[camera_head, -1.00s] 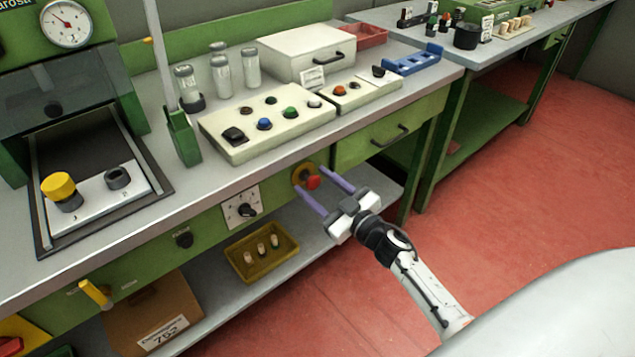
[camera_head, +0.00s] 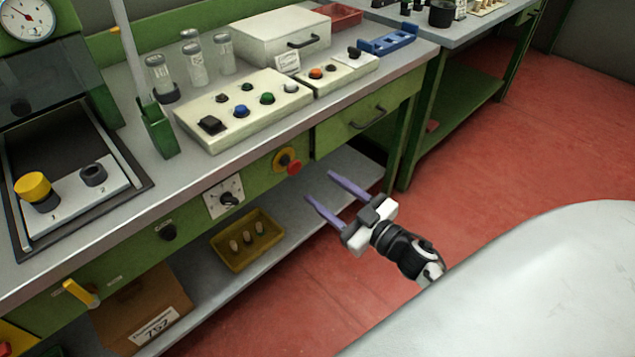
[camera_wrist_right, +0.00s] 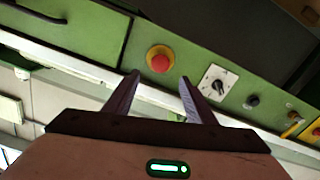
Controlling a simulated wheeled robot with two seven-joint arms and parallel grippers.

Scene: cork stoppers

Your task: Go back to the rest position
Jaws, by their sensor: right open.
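My right gripper (camera_head: 322,190) is open and empty, held in front of the bench, clear of its green front. In the right wrist view its two purple fingers (camera_wrist_right: 158,92) are spread apart with nothing between them. The red stop button (camera_head: 293,168) on its yellow ring lies beyond the fingertips; it also shows in the right wrist view (camera_wrist_right: 160,62). A yellow tray (camera_head: 228,261) with several cork stoppers (camera_head: 247,236) sits on the lower shelf, left of the gripper. My left gripper is not in view.
The workbench (camera_head: 222,169) carries a control panel (camera_head: 222,140), glass jars (camera_head: 197,68), a white box (camera_head: 262,48) and a blue rack (camera_head: 392,44). A cardboard box (camera_head: 112,325) stands at lower left. The red floor (camera_head: 490,150) to the right is clear.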

